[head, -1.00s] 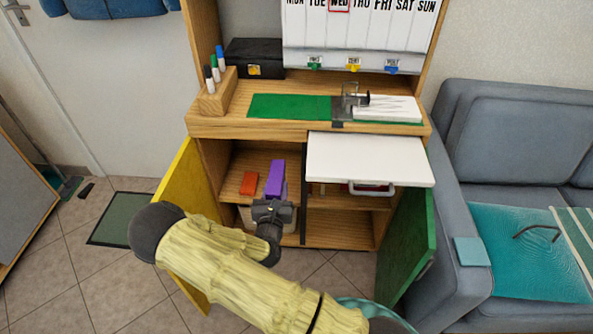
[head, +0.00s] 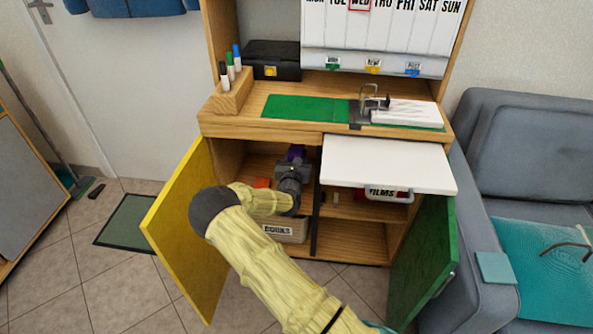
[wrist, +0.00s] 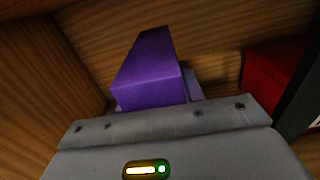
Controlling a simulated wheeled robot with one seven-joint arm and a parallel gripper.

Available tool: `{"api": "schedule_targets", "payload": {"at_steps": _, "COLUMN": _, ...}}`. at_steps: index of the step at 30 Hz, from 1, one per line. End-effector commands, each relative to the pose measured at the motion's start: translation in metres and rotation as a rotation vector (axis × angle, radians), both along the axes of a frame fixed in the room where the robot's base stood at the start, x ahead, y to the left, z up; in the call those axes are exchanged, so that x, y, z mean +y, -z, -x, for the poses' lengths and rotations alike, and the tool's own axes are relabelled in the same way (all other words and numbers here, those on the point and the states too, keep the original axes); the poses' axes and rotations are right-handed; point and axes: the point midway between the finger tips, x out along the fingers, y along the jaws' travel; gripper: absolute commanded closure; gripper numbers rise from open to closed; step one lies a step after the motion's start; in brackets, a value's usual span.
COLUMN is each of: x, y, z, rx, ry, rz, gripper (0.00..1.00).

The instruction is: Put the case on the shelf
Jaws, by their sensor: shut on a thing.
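The purple case (head: 296,152) is in my gripper (head: 292,172), inside the left compartment of the cabinet. In the head view my gripper and wrist hide most of the case. In the wrist view the case (wrist: 148,75) stands out ahead of the gripper (wrist: 155,104), with wooden panels around it. The jaws are shut on its near end. The upper shelf (head: 246,172) of the left compartment is partly hidden by my arm. I cannot tell whether the case touches the shelf.
The yellow door (head: 180,215) and green door (head: 425,250) stand open. A white pull-out board (head: 390,163) is at right, above a bin marked FILMS (head: 388,194). A bin marked BOOKS (head: 280,229) is below.

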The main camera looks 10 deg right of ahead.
Motion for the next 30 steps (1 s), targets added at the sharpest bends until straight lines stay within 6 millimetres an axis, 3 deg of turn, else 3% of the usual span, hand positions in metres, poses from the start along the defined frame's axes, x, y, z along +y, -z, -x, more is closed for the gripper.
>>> {"api": "schedule_targets", "payload": {"at_steps": 2, "x": 0.001, "y": 0.010, "z": -0.001, "rx": -0.005, "ry": -0.002, "rz": 0.001, "gripper": 1.00}}
{"api": "schedule_targets", "payload": {"at_steps": 13, "x": 0.001, "y": 0.013, "z": 0.000, "rx": -0.005, "ry": -0.002, "rz": 0.000, "gripper": 1.00}}
{"api": "schedule_targets", "payload": {"at_steps": 20, "x": 0.001, "y": 0.049, "z": 0.000, "rx": -0.003, "ry": -0.002, "rz": 0.002, "gripper": 1.00}}
{"api": "schedule_targets", "payload": {"at_steps": 30, "x": 0.000, "y": 0.048, "z": -0.004, "rx": -0.006, "ry": -0.002, "rz": -0.001, "gripper": 1.00}}
